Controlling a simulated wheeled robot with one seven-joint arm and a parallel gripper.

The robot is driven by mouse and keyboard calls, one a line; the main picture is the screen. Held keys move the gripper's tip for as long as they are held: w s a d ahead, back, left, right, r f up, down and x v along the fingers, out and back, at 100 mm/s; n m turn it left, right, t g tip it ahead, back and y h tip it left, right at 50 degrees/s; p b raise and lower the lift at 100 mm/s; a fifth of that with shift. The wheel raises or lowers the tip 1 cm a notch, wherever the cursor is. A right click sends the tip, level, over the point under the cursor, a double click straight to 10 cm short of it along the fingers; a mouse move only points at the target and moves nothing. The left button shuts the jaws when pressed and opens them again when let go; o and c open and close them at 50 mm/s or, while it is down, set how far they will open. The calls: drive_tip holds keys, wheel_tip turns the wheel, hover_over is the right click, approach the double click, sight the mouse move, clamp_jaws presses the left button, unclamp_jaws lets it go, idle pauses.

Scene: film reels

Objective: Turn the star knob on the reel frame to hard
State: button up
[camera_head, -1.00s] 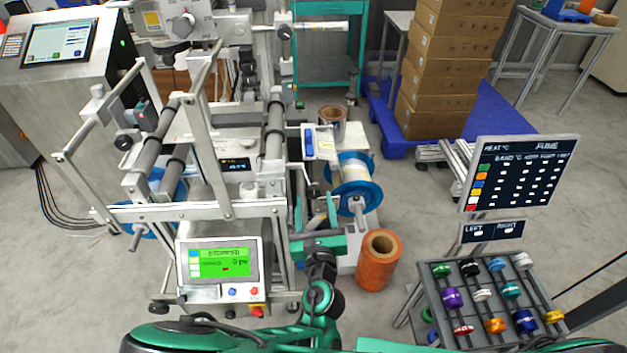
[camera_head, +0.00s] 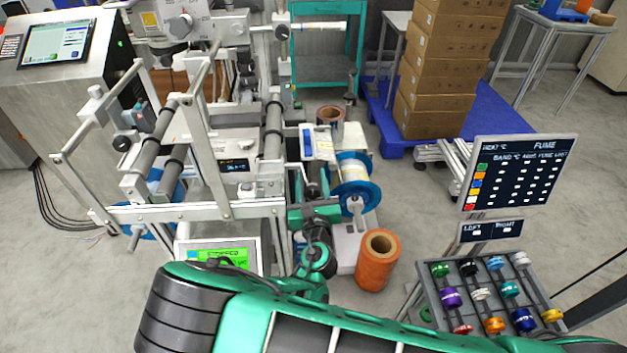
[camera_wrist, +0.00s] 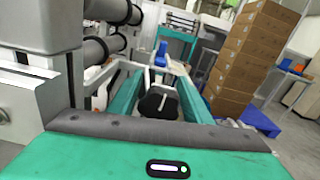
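The star knob (camera_wrist: 158,102) is black with a pale line across its face and shows in the wrist view. My gripper (camera_wrist: 155,88) has its two teal fingers apart, one on each side of the knob as seen. No finger is clearly touching it, and I cannot tell the depth between them. In the head view my gripper (camera_head: 315,212) is at the right side of the reel frame (camera_head: 215,155), beside the blue-flanged reel (camera_head: 357,182). The knob is not discernible there. I cannot read any hard or soft marking.
An orange roll (camera_head: 378,262) stands on the floor just right of my gripper. A rack of coloured spools (camera_head: 480,270) is at the lower right, and stacked boxes (camera_head: 440,65) stand behind on a blue pallet.

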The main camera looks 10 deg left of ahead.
sight(313, 195)
drive_tip(key=c, duration=0.7)
drive_tip(key=shift+d+m, duration=0.1)
drive_tip(key=shift+m, duration=1.6)
drive_tip(key=o, duration=1.1)
drive_tip(key=shift+c, duration=0.2)
drive_tip(key=v, duration=0.9)
drive_tip(key=shift+s+d+f, duration=0.1)
drive_tip(key=shift+s, duration=0.3)
drive_tip(key=shift+s+d, duration=0.15)
drive_tip(key=shift+s, duration=0.3)
